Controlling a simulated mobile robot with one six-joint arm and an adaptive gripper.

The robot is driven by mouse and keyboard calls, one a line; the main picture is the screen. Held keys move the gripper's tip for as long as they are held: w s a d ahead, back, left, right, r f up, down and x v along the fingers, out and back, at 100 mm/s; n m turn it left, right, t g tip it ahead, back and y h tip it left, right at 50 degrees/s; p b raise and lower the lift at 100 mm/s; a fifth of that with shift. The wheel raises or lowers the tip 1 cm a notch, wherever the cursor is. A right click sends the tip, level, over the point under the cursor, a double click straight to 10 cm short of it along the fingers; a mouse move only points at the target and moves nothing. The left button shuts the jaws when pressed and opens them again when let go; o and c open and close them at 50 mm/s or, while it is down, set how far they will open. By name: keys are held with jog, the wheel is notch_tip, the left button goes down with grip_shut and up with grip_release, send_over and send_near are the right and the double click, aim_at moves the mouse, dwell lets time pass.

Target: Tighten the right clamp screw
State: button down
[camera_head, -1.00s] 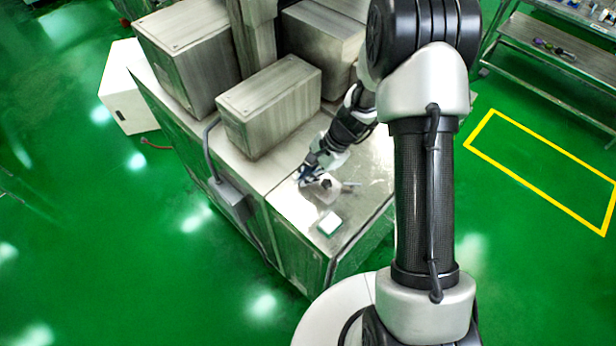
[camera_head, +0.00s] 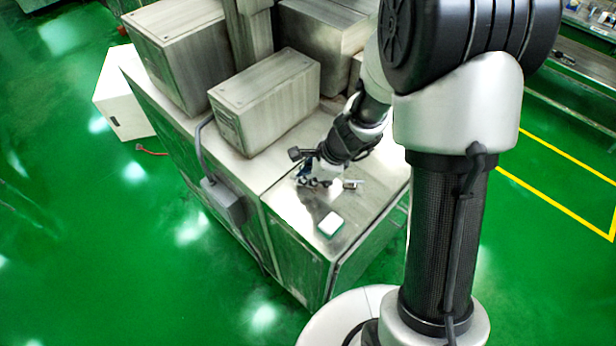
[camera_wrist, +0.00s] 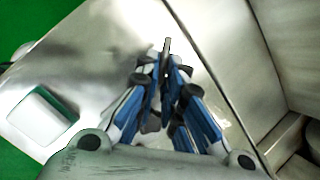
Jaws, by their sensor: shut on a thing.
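My gripper (camera_head: 314,180) is low over the bare metal top at the front of the machine. In the wrist view my gripper (camera_wrist: 166,78) has its blue-sided fingers drawn together on a clamp screw (camera_wrist: 167,46), of which a thin grey upright part shows beyond the fingertips. The fingers hide the rest of it, and I cannot tell how far it is turned. In the head view a short metal piece (camera_head: 352,184) shows just right of the fingers, its link to the screw unclear.
A white square pad with a green edge (camera_head: 331,225) lies on the metal top (camera_head: 290,215) near its front corner. It also shows in the wrist view (camera_wrist: 38,115). A large grey box (camera_head: 265,100) stands behind the gripper. A grey switch box (camera_head: 222,203) hangs on the machine's side.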

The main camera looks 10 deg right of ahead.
jog(key=shift+w+r, duration=0.1)
dwell(0.3)
jog(key=c, duration=1.8)
grip_release()
jog(key=shift+o, duration=0.2)
jog(key=v, duration=1.2)
jog(key=shift+a, duration=0.1)
